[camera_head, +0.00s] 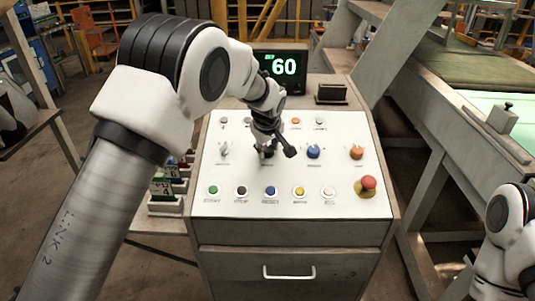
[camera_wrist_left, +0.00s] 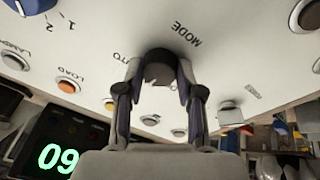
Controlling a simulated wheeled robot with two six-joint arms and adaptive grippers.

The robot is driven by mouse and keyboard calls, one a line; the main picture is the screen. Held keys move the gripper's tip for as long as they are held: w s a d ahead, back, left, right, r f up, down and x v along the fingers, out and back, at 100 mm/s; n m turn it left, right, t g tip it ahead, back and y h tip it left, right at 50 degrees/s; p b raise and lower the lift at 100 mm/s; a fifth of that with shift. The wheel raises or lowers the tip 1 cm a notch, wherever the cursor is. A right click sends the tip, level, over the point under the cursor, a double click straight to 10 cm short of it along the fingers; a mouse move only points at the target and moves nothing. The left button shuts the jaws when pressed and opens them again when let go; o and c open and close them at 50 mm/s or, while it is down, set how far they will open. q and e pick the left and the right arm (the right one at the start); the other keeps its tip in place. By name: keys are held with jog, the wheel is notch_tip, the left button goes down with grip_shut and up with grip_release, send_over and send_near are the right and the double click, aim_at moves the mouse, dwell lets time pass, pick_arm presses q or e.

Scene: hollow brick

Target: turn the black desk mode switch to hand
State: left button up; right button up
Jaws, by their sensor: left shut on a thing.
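The black desk mode switch (camera_wrist_left: 160,72) shows in the left wrist view between my fingers, beside the printed word MODE. In the head view it sits in the middle row of the white panel (camera_head: 290,207), mostly hidden by my gripper. My left gripper (camera_head: 267,147) is over it with the fingers pointing down. The fingers (camera_wrist_left: 158,70) are shut on the switch, one on each side. An AUTO label is partly covered by a finger; I cannot read a hand label or tell which position the switch points to. My right gripper is out of view.
A blue knob (camera_head: 313,152) stands close right of my gripper, with an orange knob (camera_head: 356,152) further right. A grey switch (camera_head: 224,149) is to the left. A red mushroom button (camera_head: 368,183) stands up at the panel's right. A display (camera_head: 282,68) reads 60.

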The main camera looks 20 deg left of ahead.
pick_arm(q)
jog(key=shift+f+n, duration=0.15)
jog(key=shift+n, duration=0.25)
jog(key=shift+b, duration=0.3)
jog(key=o, duration=1)
jog(key=shift+o, duration=0.8)
jog(key=shift+w, duration=0.1)
jog(key=v, duration=1.2)
jog(key=shift+d+f, duration=0.1)
